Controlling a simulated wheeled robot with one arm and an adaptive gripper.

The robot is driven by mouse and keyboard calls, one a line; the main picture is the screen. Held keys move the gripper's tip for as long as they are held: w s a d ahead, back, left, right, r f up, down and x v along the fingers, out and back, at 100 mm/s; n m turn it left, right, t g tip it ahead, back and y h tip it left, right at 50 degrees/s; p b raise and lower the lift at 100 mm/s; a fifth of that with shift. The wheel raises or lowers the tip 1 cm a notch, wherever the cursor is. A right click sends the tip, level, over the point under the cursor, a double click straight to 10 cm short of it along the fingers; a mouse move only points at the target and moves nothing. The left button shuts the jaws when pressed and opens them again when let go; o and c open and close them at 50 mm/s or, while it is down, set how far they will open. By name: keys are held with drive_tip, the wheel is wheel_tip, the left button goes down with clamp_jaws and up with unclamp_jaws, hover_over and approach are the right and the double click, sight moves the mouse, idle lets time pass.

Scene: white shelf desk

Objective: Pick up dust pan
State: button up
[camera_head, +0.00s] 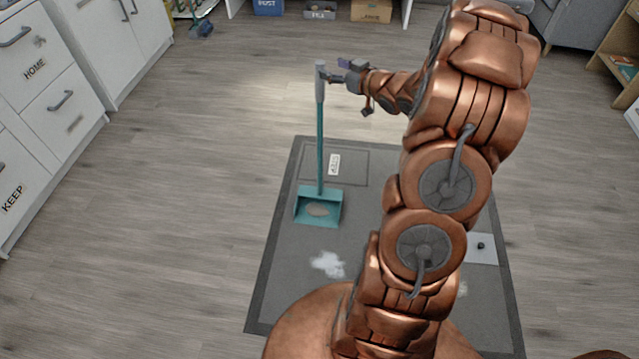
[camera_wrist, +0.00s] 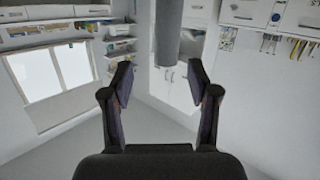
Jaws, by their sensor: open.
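The teal dust pan (camera_head: 317,207) stands upright on the grey mat (camera_head: 283,262), with some brownish debris in its scoop. Its long teal handle rises to a grey grip (camera_head: 320,85) at the top. My gripper (camera_head: 334,74) is at the height of that grip, close to its right side; I cannot tell in the head view whether they touch. In the wrist view the grey grip (camera_wrist: 168,35) shows at the top, beyond and between my open, empty fingertips (camera_wrist: 162,82). My arm hides part of the mat.
White drawers and cabinets (camera_head: 50,92) line the left side. The mat also holds a white spill (camera_head: 328,263) and a small white label (camera_head: 334,165). Boxes (camera_head: 371,11) stand at the back, a wooden shelf (camera_head: 622,62) at the right. The floor left of the mat is clear.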

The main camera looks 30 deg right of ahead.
drive_tip(key=shift+w+a+f+t+y+b, duration=0.3)
drive_tip(key=shift+w+f+y+b, duration=0.1)
drive_tip(key=shift+w+b, duration=0.4)
drive_tip(key=shift+w+a+f+t+y+b, duration=0.2)
drive_tip(key=shift+w+f+t+y+b, duration=0.25)
drive_tip(key=shift+w, duration=0.5)
drive_tip(key=shift+w+a+f+t+y+b, duration=0.15)
drive_tip(key=shift+w+a+f+y+b, duration=0.15)
drive_tip(key=shift+w+b, duration=0.55)
clamp_jaws()
